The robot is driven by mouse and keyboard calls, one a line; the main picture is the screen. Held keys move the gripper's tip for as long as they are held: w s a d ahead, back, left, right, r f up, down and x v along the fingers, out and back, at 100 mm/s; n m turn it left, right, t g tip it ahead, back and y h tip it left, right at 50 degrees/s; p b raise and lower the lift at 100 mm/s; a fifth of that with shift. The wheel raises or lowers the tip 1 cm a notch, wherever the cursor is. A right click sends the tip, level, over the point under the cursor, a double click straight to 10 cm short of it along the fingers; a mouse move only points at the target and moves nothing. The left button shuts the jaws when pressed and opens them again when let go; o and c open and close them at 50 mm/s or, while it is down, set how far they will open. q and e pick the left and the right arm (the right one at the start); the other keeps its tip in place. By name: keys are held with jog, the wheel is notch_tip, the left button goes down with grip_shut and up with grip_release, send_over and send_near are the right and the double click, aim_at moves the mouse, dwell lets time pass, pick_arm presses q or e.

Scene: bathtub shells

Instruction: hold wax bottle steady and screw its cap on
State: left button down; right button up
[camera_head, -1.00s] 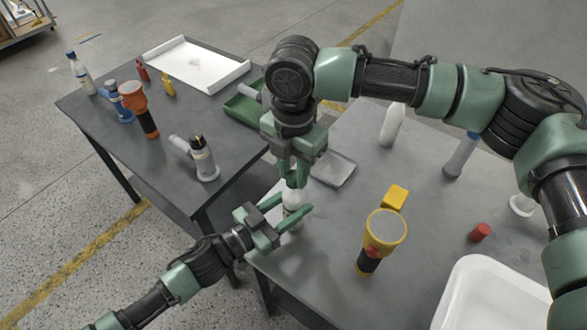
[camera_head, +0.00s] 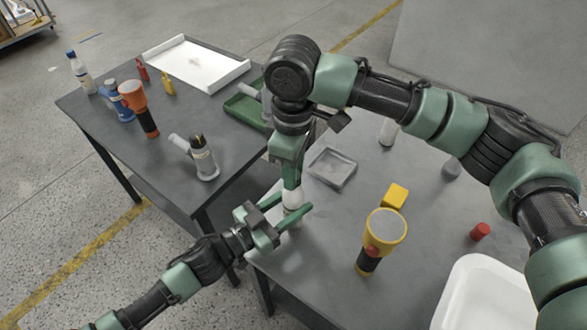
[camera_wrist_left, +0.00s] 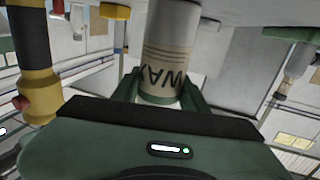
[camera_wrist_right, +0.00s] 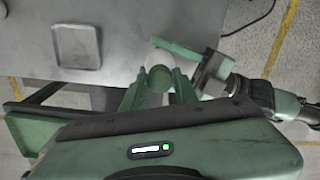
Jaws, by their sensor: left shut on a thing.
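The wax bottle (camera_head: 293,198) stands upright at the near left edge of the right table. My left gripper (camera_head: 288,214) is shut on it from the left. In the left wrist view the bottle (camera_wrist_left: 172,45) is white and tan, with its WAX lettering upside down. My right gripper (camera_head: 291,186) points down at the bottle's top.
A grey tray (camera_head: 316,176) lies just behind the bottle. A yellow flashlight (camera_head: 369,262), yellow block (camera_head: 395,196), red cap (camera_head: 480,231) and white tub (camera_head: 448,296) are to the right. The left table (camera_head: 95,124) holds several bottles, tools and a white tray (camera_head: 237,71).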

aim_at(285, 209)
jog(key=o, duration=0.4)
jog(key=shift+r, duration=0.1)
pick_arm(q)
jog(key=c, duration=0.7)
grip_release()
pick_arm(e)
notch_tip(285, 209, up, 12)
jog(key=shift+f, duration=0.1)
pick_arm(q)
jog(key=b+v, duration=0.1)
jog(key=v, duration=0.6)
jog(key=shift+f, duration=0.15)
jog(key=shift+s+a, duration=0.3)
jog(key=shift+a, duration=0.05)
pick_arm(e)
jog(key=shift+f, duration=0.75)
